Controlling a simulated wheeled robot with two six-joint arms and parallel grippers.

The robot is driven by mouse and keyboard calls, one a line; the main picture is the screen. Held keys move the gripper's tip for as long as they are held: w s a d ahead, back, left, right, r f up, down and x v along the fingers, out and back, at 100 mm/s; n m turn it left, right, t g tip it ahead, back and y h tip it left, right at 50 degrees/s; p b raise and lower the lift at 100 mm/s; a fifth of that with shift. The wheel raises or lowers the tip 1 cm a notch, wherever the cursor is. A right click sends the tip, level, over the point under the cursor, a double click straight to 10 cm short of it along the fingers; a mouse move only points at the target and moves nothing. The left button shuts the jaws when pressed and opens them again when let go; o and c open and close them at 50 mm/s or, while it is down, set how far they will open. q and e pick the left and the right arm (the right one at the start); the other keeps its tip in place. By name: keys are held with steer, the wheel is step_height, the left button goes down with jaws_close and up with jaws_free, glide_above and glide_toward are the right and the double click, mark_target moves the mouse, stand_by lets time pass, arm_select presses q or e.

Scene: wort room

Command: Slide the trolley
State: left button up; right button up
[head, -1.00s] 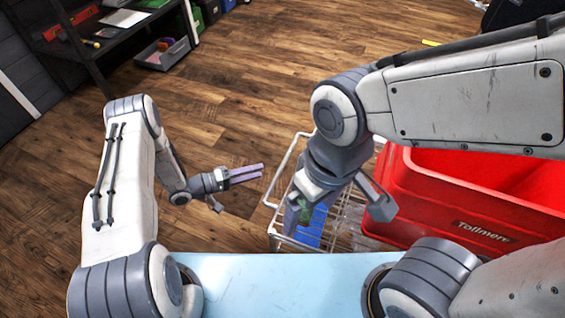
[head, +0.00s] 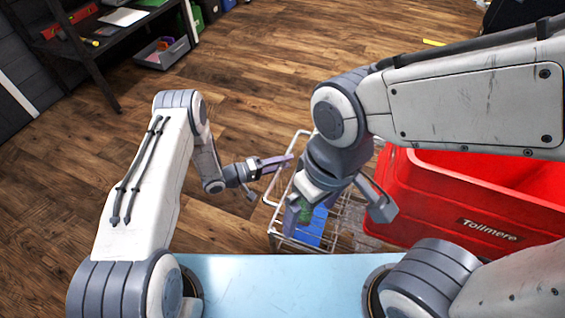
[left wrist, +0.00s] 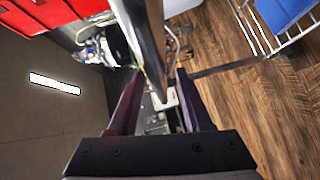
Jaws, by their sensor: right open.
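The trolley (head: 272,192) is a white wire-frame cart, low at the front centre of the head view, partly hidden by my right gripper. Part of its white wire frame also shows at the top right of the left wrist view (left wrist: 297,40). My left gripper (head: 290,160) is at the upper left of the trolley frame. Its fingers stand apart in the left wrist view (left wrist: 160,75), with a grey post-like shape beyond or between them; contact cannot be told. My right gripper (head: 338,207) is open above the trolley, its fingers spread wide.
A blue item (head: 312,228) and a green item (head: 305,214) show within the trolley. A red Tollmere bin (head: 430,205) stands close on its right. A dark shelf (head: 95,50) and a grey tray (head: 162,53) are at the upper left. The wooden floor between is clear.

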arm_select(q)
jaws_close()
stand_by(1.3)
